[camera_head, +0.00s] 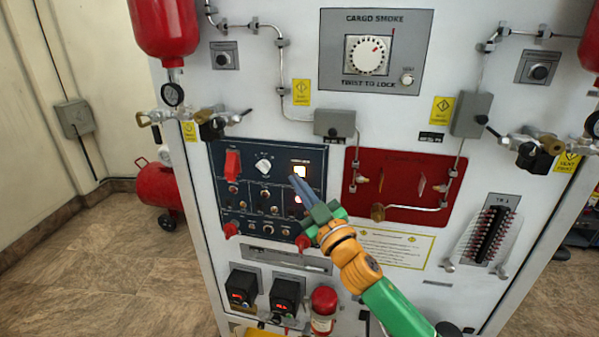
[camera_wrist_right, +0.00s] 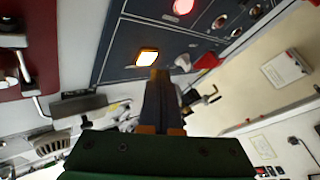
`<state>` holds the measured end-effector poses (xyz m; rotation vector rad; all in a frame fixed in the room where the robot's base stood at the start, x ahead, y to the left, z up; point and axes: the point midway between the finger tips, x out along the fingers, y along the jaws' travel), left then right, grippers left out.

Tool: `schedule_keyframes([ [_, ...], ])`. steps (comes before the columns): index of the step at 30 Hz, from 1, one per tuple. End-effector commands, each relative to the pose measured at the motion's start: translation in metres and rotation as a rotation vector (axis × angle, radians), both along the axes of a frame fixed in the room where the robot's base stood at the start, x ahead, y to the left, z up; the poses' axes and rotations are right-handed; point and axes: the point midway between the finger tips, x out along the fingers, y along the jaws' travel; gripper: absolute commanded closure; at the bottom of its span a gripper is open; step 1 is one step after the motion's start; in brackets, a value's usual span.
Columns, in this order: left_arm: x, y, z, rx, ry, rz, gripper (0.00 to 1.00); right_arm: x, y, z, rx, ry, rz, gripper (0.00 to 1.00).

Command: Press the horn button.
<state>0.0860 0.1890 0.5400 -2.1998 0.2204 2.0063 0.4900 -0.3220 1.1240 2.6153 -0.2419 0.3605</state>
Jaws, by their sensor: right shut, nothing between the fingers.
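A dark blue control panel (camera_head: 226,163) is set in the white cabinet front. A square lit button (camera_head: 300,171) glows pale yellow at its upper right; its label is too small to read, so I cannot confirm it is the horn button. My right gripper (camera_head: 296,181) is shut and empty, its fingertips just below the lit button in the head view. In the right wrist view the lit button (camera_wrist_right: 146,57) shows just beyond the shut fingertips (camera_wrist_right: 159,74). I cannot tell whether they touch the panel. My left gripper is not in view.
A red panel (camera_head: 400,165) with pipes lies to the right. Red-handled knobs (camera_head: 303,242) stick out along the panel's lower edge.

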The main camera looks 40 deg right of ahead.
Motion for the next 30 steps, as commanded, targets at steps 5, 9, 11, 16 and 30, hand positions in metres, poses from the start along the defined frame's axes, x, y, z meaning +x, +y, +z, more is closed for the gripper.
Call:
schedule_keyframes([
  [5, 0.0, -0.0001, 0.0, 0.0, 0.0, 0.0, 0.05, 0.0, 0.0, 0.0, 0.0, 0.0, 0.0, 1.0],
  [9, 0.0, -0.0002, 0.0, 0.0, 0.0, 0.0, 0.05, 0.0, 0.0, 0.0, 0.0, 0.0, 0.0, 1.0],
  [11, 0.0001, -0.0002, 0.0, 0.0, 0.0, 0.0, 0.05, 0.0, 0.0, 0.0, 0.0, 0.0, 0.0, 1.0],
  [16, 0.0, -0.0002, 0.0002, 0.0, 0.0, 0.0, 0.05, 0.0008, -0.0009, 0.0002, 0.0, 0.0, 0.0, 1.0],
  [30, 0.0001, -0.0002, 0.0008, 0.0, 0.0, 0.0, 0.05, 0.0056, -0.0065, 0.0001, 0.0, 0.0, 0.0, 1.0],
])
